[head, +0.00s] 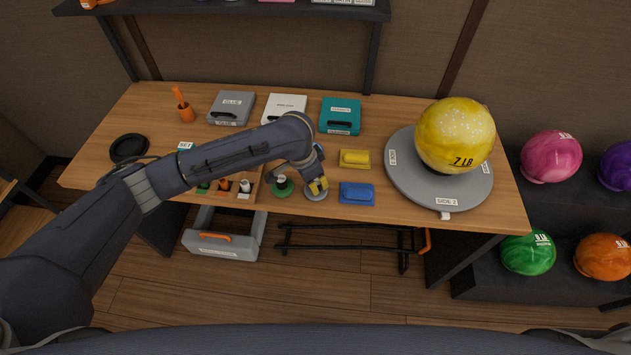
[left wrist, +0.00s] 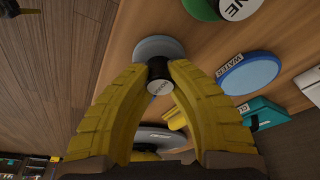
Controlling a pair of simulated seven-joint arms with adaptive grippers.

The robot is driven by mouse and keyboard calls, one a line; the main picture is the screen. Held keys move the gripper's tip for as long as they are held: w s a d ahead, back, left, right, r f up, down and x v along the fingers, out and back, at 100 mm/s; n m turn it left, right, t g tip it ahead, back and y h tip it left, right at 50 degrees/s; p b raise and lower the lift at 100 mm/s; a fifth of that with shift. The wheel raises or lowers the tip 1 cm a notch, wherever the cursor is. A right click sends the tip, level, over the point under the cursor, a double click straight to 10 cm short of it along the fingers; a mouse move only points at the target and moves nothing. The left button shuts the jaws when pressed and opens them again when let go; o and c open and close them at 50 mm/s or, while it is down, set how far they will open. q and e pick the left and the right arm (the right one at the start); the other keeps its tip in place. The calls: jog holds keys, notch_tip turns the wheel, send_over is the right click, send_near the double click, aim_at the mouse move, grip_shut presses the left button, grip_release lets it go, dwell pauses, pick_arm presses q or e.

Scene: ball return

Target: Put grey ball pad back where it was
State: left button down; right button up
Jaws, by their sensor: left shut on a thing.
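My left gripper (head: 317,187) is shut on the black knob of the grey ball pad (head: 313,196), near the table's front edge. The left wrist view shows the yellow fingertips (left wrist: 160,72) closed around the knob (left wrist: 159,87) with its white label, and the round grey disc (left wrist: 155,46) beyond it. I cannot tell whether the disc touches the table. A green round pad (head: 283,189) sits just left of it; its label is cut off in the wrist view (left wrist: 205,8). A blue round pad labelled WATER (left wrist: 250,73) shows in the wrist view. My right gripper is not in view.
A wooden tray (head: 256,182) with small bottles lies left of the green pad, partly under my arm. A yellow block (head: 355,158) and a blue block (head: 357,194) lie to the right. A yellow ball (head: 455,130) sits on a grey turntable (head: 410,180). Cases line the back.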

aim_at(306, 193)
pick_arm(q)
jog(key=shift+f, duration=0.15)
jog(key=c, duration=1.3)
grip_release()
jog(key=shift+r, duration=0.2)
jog(key=v, duration=1.2)
